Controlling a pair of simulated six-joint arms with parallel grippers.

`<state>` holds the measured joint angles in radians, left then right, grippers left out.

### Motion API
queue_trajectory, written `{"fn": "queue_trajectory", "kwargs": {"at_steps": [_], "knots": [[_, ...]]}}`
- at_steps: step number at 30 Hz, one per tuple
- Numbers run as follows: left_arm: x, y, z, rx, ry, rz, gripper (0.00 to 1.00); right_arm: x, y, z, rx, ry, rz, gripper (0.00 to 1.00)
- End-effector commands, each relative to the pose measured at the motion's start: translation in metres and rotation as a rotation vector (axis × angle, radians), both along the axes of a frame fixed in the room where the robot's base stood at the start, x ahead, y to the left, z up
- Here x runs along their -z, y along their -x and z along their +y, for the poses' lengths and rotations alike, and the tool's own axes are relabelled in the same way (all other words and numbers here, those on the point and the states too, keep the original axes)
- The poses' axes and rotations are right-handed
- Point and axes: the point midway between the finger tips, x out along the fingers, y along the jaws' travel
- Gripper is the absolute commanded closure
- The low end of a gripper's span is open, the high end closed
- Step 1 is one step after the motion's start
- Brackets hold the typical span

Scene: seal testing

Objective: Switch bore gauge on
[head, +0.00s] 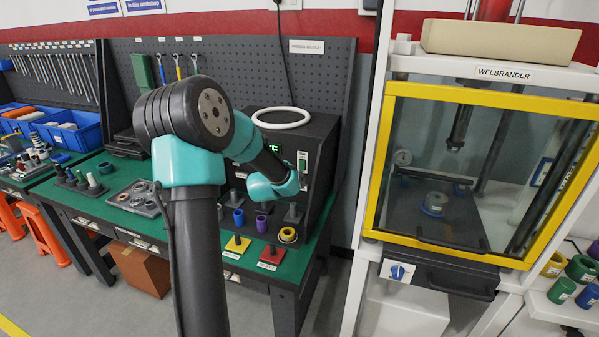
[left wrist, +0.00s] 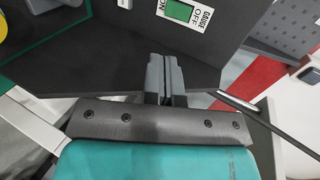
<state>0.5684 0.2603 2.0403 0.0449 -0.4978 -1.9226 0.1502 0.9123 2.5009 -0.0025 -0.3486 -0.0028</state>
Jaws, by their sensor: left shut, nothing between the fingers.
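The bore gauge unit is a black box (head: 322,135) on the green bench in the head view, with a white ring on top. A lit green display (head: 273,148) on its front is partly hidden by my left arm. Its switch (head: 302,162) is at the right of the front. In the left wrist view the switch (left wrist: 179,11) is a green rocker on a white plate marked GAUGE, OFF and ON; the top edge cuts the plate. My left gripper (left wrist: 164,58) is shut and empty, below the switch in that view and apart from it. My right gripper is not in view.
Several coloured ring and post parts stand on the bench before the box, including a yellow pad (head: 238,244) and a red pad (head: 273,256). A yellow-framed press cabinet (head: 375,165) stands to the right. Blue bins (head: 75,130) are at the left.

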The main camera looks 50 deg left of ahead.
Motion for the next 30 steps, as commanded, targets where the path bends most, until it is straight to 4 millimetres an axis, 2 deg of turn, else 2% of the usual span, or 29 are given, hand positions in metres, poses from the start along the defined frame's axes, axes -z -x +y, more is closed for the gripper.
{"fn": "queue_trajectory", "kwargs": {"at_steps": [8, 21, 30], "knots": [[0.013, -0.024, 0.012, 0.001, 0.001, 0.002, 1.00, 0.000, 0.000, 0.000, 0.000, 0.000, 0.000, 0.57], [0.040, -0.079, 0.042, 0.000, 0.001, 0.000, 1.00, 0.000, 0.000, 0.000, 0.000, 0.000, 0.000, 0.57], [0.044, -0.109, 0.058, 0.000, 0.001, 0.000, 1.00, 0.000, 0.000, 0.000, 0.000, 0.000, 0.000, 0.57]]}}
